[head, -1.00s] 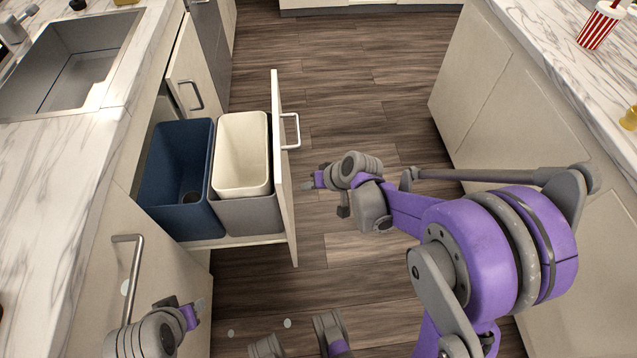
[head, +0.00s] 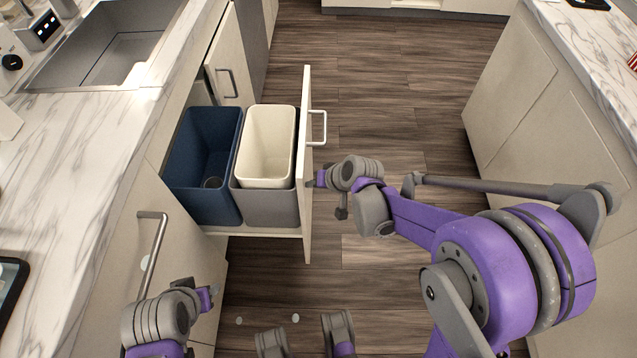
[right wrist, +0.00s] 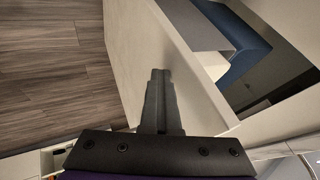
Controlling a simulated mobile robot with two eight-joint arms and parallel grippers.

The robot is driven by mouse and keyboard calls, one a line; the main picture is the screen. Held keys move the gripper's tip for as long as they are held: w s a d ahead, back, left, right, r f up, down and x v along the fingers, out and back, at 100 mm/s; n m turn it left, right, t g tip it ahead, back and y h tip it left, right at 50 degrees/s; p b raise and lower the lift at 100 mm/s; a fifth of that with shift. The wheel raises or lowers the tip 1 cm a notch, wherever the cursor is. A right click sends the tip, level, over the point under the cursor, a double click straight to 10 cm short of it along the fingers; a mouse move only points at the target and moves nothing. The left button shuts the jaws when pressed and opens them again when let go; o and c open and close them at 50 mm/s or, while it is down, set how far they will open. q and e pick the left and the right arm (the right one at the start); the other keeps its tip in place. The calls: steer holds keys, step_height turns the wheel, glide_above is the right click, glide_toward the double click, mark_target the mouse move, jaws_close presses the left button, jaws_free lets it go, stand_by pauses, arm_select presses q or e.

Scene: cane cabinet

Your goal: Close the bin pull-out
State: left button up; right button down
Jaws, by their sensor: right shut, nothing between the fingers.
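The bin pull-out stands open from the left counter, with its cream front panel (head: 306,170) and a metal handle (head: 318,127) facing right. Inside are a dark blue bin (head: 205,165) and a cream bin (head: 268,146) set in a grey one. My right gripper (head: 313,179) is shut and empty at the outer face of the front panel, below the handle. In the right wrist view its closed fingers (right wrist: 158,100) lie over the panel (right wrist: 150,50); I cannot tell whether they touch it. My left gripper (head: 210,296) is at the lower left, its fingers too unclear to read.
A sink (head: 115,50) is set in the left marble counter (head: 80,140). A cabinet door with a long handle (head: 150,255) is nearer on the left. An island (head: 545,100) stands on the right. Wooden floor (head: 400,90) lies clear between them.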

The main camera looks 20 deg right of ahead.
steer(key=w+a, duration=0.3)
steer(key=a, duration=0.8)
steer(key=w+a, duration=0.3)
steer(key=a, duration=0.8)
steer(key=w+a, duration=0.3)
steer(key=a, duration=0.8)
steer(key=shift+w, duration=0.25)
arm_select(q)
steer(key=shift+d, duration=0.1)
arm_select(e)
steer(key=shift+a+r, duration=0.1)
steer(key=shift+a, duration=0.1)
steer(key=shift+d, duration=0.1)
